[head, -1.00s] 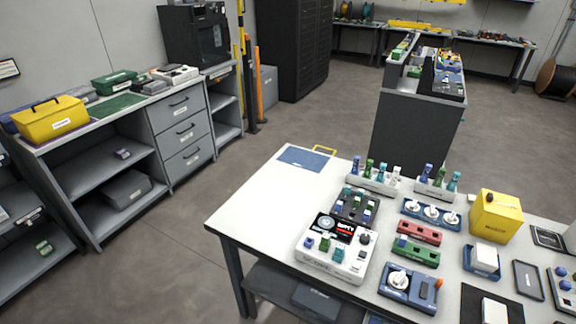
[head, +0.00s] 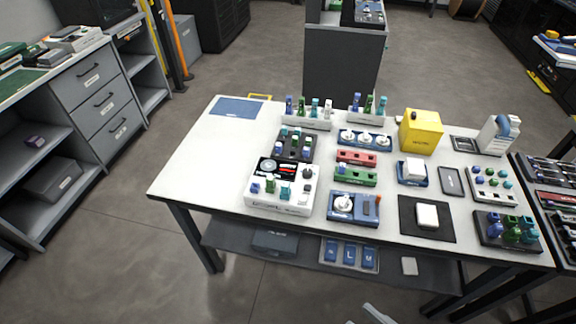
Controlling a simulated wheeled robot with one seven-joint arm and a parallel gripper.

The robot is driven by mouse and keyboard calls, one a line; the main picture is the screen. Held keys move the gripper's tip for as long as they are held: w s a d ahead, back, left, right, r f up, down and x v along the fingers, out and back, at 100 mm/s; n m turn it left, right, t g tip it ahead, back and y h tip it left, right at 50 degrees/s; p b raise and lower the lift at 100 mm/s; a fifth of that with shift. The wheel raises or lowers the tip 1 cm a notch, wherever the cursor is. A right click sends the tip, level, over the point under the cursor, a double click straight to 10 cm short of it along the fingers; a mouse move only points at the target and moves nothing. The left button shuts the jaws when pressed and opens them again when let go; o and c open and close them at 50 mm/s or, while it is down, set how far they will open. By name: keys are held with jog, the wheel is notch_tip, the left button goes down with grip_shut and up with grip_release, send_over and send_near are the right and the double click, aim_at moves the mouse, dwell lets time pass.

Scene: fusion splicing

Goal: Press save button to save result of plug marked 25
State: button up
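A white test device (head: 278,207) stands at the front left of the white table. It has a dark screen (head: 277,168) with a round grey picture and red marks. Small blue, green and teal plugs and a dark knob (head: 307,174) are on its top. The lettering is too small to read, so I cannot tell which control is the save button or which plug is marked 25. A pale grey part of my gripper (head: 376,314) shows at the bottom edge, well below and to the right of the device. Most of it is cut off.
A dark block with plugs (head: 294,145) stands behind the device. A blue cleaner unit (head: 353,207) stands to its right, with red (head: 356,157) and green racks beyond. The table's left part is bare apart from a blue mat (head: 236,108). A lower shelf (head: 225,236) runs underneath.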

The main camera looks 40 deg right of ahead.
grip_shut()
dwell(1.4)
